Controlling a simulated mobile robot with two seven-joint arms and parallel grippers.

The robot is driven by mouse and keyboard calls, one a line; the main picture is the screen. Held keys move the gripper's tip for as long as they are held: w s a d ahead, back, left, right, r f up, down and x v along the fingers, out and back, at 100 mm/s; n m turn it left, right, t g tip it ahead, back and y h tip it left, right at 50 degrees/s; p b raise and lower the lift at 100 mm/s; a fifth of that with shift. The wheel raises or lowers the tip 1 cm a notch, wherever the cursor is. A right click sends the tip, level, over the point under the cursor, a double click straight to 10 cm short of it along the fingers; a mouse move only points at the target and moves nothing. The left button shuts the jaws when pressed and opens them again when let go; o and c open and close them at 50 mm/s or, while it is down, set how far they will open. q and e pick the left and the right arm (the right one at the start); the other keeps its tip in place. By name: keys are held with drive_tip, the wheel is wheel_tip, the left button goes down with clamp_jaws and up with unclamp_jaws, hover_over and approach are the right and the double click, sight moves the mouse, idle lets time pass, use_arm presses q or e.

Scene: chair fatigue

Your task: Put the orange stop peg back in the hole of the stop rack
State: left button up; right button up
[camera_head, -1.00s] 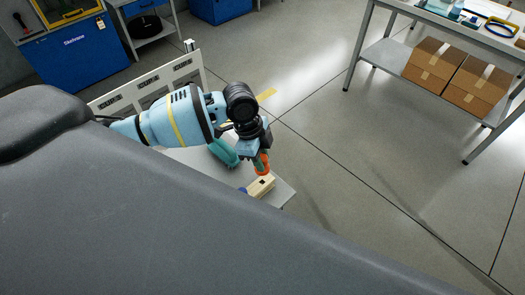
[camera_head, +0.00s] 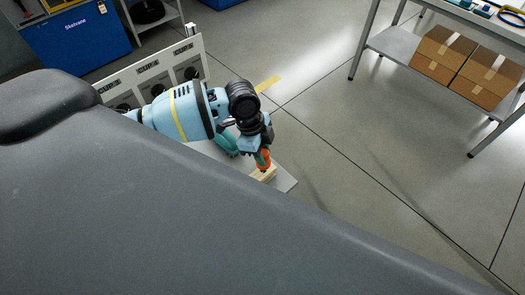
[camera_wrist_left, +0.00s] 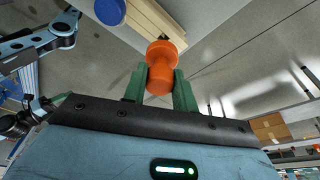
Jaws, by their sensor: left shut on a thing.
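My left gripper (camera_head: 262,153) is shut on the orange stop peg (camera_head: 264,162). The peg also shows in the left wrist view (camera_wrist_left: 160,66), between the two green fingers. The peg is at the pale wooden stop rack (camera_head: 266,174), over its upper face in the head view. In the left wrist view the rack (camera_wrist_left: 150,17) runs up from the peg's far end, with a dark spot beside that end. Whether the tip is in the hole or just above it, I cannot tell.
A blue round thing (camera_wrist_left: 110,11) is beside the rack. A white panel (camera_head: 155,72) stands behind my arm. Cardboard boxes (camera_head: 443,52) sit on a bench shelf.

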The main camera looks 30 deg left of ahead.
drive_tip(key=shift+w+d+r, duration=0.15)
drive_tip(key=shift+r, duration=0.05)
idle(0.5)
use_arm(q)
drive_tip(key=shift+p, duration=0.4)
use_arm(e)
drive_tip(key=shift+w+r, duration=0.4)
drive_tip(key=shift+r, duration=0.05)
idle(0.4)
use_arm(q)
drive_tip(key=shift+f, duration=0.35)
use_arm(e)
drive_tip(key=shift+s+f, duration=0.2)
use_arm(q)
drive_tip(key=shift+f+b, duration=0.65)
drive_tip(key=shift+f, duration=1.05)
use_arm(e)
drive_tip(key=shift+s+f, duration=0.8)
drive_tip(key=shift+f, duration=0.15)
use_arm(q)
drive_tip(key=o, duration=1)
